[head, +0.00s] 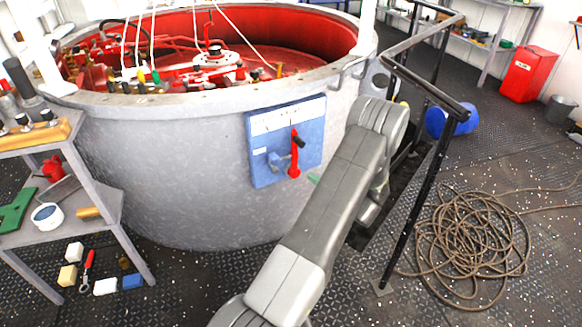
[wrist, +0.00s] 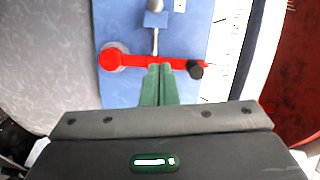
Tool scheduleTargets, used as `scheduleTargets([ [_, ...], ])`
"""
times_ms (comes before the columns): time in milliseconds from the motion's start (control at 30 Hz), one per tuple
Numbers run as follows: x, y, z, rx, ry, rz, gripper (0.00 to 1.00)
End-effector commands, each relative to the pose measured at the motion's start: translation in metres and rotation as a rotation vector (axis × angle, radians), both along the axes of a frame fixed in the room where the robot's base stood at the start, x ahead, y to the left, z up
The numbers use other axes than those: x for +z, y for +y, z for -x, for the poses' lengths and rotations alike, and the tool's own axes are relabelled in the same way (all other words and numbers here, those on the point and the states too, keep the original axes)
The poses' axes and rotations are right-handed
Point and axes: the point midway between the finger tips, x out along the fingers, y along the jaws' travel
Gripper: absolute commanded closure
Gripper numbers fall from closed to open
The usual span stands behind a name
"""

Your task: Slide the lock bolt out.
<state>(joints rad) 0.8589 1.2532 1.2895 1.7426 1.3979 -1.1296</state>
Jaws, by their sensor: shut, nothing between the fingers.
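A blue panel (head: 262,178) is fixed to the side of the round grey tank. It carries a red lever (head: 295,155) with a black knob (head: 299,143). In the wrist view the lever (wrist: 135,62) lies across the picture, its round hub at left and the knob (wrist: 196,70) at right. A thin silver bolt (wrist: 155,42) runs from a small blue block (wrist: 155,19) to the lever's edge; whether it enters the lever is unclear. My gripper (wrist: 159,68) is shut and empty, its green fingertips overlapping the lever; contact cannot be told. In the head view my arm mostly hides it.
A black railing (head: 425,190) stands right of my arm, close to the tank (head: 170,170). A coiled rope (head: 470,240) lies on the deck at right. A grey shelf (head: 110,205) with tools stands at left, with small blocks on the floor below.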

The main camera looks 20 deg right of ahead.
Motion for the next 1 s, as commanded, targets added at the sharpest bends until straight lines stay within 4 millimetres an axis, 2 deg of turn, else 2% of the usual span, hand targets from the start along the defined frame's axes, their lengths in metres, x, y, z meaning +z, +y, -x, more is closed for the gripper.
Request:
scheduleTargets([
  [167, -0.004, -0.006, 0.0, -0.016, -0.012, -0.001, 1.0],
  [433, -0.003, -0.005, 0.0, -0.016, -0.011, 0.0, 1.0],
  [567, -0.004, -0.001, -0.007, -0.013, -0.011, 0.0, 1.0],
  [667, -0.004, 0.005, -0.021, -0.012, -0.011, 0.0, 1.0],
  [1000, -0.008, 0.038, -0.085, -0.012, -0.01, -0.001, 1.0],
])
